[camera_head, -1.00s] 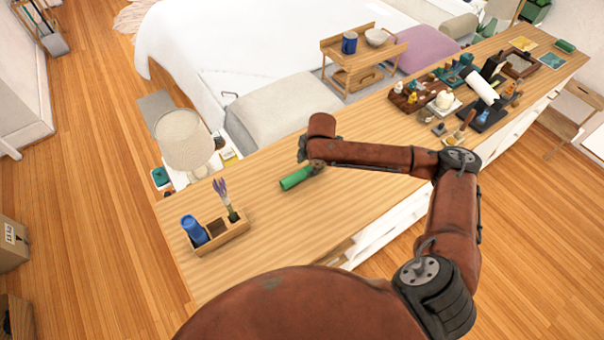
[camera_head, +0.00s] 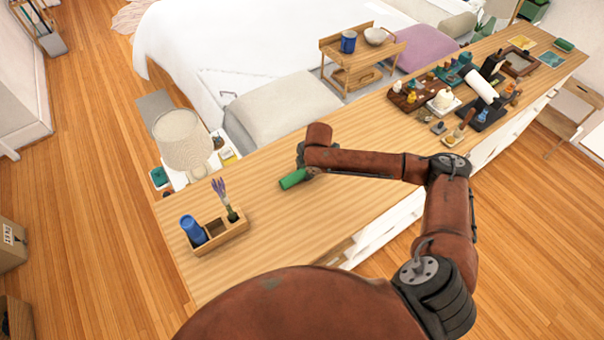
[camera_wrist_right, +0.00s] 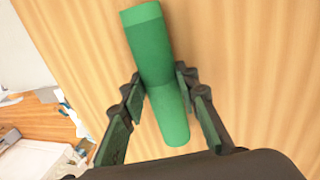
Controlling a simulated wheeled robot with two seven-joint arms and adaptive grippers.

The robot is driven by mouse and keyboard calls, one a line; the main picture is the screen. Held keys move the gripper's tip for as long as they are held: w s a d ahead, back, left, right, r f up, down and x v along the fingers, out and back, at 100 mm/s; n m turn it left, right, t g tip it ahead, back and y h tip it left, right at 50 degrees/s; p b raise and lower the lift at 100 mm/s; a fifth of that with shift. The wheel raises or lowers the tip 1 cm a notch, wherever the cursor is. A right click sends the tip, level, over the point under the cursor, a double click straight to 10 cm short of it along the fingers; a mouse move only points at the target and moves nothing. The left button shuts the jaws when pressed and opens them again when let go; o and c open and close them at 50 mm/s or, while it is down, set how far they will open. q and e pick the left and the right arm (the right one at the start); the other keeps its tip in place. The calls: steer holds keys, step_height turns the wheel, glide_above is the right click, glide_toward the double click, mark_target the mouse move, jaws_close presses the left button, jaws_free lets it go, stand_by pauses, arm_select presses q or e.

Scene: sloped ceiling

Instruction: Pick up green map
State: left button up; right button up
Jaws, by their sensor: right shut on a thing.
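The green map (camera_head: 292,179) is a rolled green tube on the long wooden counter (camera_head: 350,205), in the middle of the head view. In the right wrist view the map (camera_wrist_right: 157,60) runs from the top down between the fingers. My right gripper (camera_wrist_right: 165,95) is shut on it, with one finger on each side near its lower end. In the head view my right gripper (camera_head: 310,173) is mostly hidden under its own arm. I cannot tell whether the map is lifted off the counter. My left gripper is not in view.
A wooden organizer (camera_head: 216,229) with a blue cup (camera_head: 193,230) and a lavender sprig (camera_head: 222,192) stands at the counter's left end. Bottles and trays crowd its far right part. A lamp (camera_head: 182,140) stands beyond the counter. Counter around the map is clear.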

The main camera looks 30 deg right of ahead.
steer(key=shift+c, duration=1)
steer(key=shift+r, duration=0.15)
